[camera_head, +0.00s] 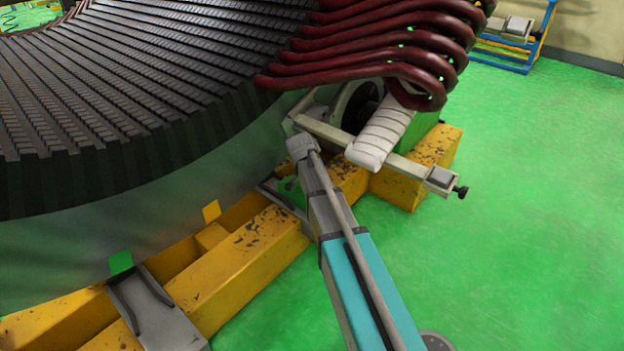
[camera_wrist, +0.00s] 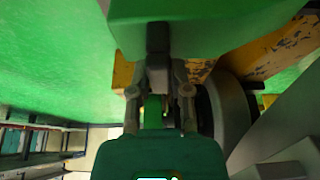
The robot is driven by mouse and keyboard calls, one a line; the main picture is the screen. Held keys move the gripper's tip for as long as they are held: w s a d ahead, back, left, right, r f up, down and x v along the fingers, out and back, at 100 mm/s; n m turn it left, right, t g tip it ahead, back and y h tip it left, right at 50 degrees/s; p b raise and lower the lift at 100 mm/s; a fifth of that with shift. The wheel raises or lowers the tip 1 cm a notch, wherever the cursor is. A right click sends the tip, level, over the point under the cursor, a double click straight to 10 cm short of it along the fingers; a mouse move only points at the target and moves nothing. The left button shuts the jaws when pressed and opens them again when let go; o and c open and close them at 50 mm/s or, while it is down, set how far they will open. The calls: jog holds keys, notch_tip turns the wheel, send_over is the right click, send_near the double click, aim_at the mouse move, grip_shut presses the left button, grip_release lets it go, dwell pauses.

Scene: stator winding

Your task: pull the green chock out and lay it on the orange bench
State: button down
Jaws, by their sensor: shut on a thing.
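The green chock (camera_wrist: 215,22) fills the top of the wrist view, close to the camera. My gripper (camera_wrist: 158,62) is shut on a dark grip piece that stands against the chock's face. In the head view the grey end of my arm reaches in beside the big stator, near the roller; the fingers are hidden there. A green block (camera_head: 422,126) shows partly behind the white wrapped bar, and I cannot tell if it is the same chock. I cannot make out the orange bench in either view.
Dark red coils (camera_head: 400,45) overhang the spot above my arm's end. A pale crossbar (camera_head: 400,163) and a white wrapped bar (camera_head: 380,140) stand close by. Yellow beams (camera_head: 250,245) lie under the stator (camera_head: 150,190). Green floor is free at the right. A blue rack (camera_head: 500,55) stands far back.

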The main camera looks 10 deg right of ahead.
jog(key=shift+s+d, duration=0.7)
jog(key=shift+s, duration=0.25)
jog(key=shift+c, duration=2.4)
grip_release()
